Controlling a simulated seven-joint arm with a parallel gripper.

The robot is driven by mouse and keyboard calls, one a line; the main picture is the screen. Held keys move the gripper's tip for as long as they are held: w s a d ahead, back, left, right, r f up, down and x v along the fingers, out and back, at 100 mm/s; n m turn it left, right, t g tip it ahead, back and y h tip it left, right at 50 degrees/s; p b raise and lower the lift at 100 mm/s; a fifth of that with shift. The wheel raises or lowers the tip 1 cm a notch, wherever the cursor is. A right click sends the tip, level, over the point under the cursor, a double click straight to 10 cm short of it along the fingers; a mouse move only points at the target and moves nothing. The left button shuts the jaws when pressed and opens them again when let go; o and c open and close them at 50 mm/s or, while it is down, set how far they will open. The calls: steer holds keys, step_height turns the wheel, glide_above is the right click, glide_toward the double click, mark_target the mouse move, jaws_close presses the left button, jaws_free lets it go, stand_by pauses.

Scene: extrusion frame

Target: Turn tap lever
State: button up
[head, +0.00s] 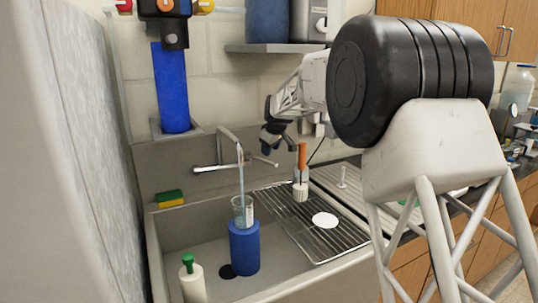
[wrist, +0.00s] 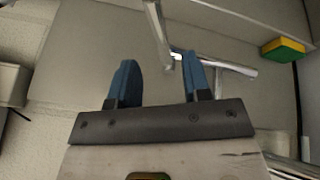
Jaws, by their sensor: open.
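The chrome tap (head: 228,148) is on the back wall of the sink. Its spout curves over the sink, and a thin pale stream runs from it into a glass beaker (head: 242,211). One lever (head: 212,168) points left. A shorter handle (head: 264,161) points right. My gripper (head: 272,141) is above and just right of the tap, apart from it as far as I can tell. In the wrist view my gripper (wrist: 161,82) has two blue fingers spread apart with nothing between them. Beyond the fingers are the tap (wrist: 160,30) and a lever (wrist: 232,68) pointing right.
The beaker stands on a blue cylinder (head: 244,249) in the sink. A green-and-yellow sponge (head: 170,198) lies on the left rim. A white bottle (head: 192,278) stands at front left. An orange-handled brush (head: 301,175) stands at the drying rack (head: 290,225). A shelf (head: 275,48) hangs above.

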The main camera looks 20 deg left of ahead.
steer(key=shift+v, duration=0.8)
steer(key=shift+s, duration=0.1)
steer(key=c, duration=0.4)
steer(key=shift+s+a+r, duration=0.1)
steer(key=shift+s, duration=0.15)
steer(key=shift+c, duration=1.4)
steer(key=shift+s+a+r+t, duration=0.1)
steer(key=shift+s+t, duration=0.2)
steer(key=shift+s, duration=0.05)
jaws_close()
steer(key=shift+s+a+r+m+t+h, duration=0.15)
steer(key=shift+s+r+m+t+h, duration=0.15)
steer(key=shift+s, duration=0.35)
steer(key=shift+s+a+r+m+t+h, duration=0.15)
steer(key=shift+s+r+m+t, duration=0.1)
steer(key=shift+s+t, duration=0.35)
steer(key=shift+s+a+r+m+t+h, duration=0.2)
steer(key=shift+s+r+m+h, duration=0.05)
steer(key=shift+s, duration=0.5)
